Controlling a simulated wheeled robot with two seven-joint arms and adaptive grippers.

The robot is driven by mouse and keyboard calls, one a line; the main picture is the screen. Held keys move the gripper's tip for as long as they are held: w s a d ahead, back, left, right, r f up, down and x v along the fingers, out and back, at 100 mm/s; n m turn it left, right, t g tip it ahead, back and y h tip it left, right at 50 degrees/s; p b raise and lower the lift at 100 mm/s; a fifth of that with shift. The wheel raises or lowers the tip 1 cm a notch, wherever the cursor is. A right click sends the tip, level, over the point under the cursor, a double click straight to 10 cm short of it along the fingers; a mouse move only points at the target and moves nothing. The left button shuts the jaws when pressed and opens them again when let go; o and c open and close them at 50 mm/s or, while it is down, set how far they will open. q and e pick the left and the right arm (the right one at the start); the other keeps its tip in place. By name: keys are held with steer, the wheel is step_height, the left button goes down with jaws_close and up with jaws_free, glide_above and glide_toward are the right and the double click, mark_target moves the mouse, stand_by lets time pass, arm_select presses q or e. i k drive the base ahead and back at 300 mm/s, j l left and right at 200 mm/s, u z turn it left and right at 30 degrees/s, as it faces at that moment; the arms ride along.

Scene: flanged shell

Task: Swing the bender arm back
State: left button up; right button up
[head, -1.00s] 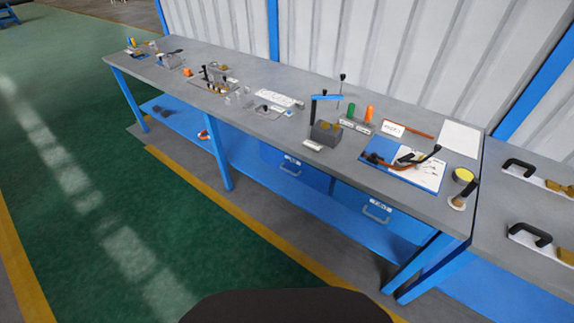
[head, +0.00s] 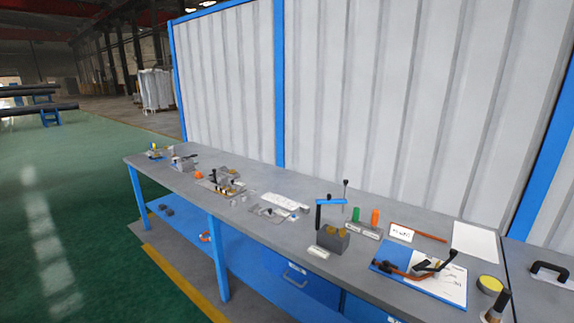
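A bender with a black arm (head: 444,263) lies at the right of the bench, over a blue board with a white sheet (head: 449,288). The arm's black end points up and to the right. A copper-brown tube (head: 404,272) runs beside it, with a dark piece at its left end. The parts are small, so I cannot tell exactly how the arm and tube meet. Neither of my grippers is in the head view.
A long grey bench (head: 263,233) with blue legs runs along a white corrugated wall. Near the bender are a yellow round tin (head: 489,284), a dark-handled tool (head: 497,305), a blank sheet (head: 475,241) and a grey block (head: 332,241). Green floor is open at left.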

mark_target(445, 263)
steer(key=k+z, duration=0.15)
steer(key=z, duration=1.1)
steer(key=i+j+u, duration=0.25)
steer(key=i, duration=0.25)
steer(key=i+j+u, duration=0.2)
steer(key=i, duration=0.3)
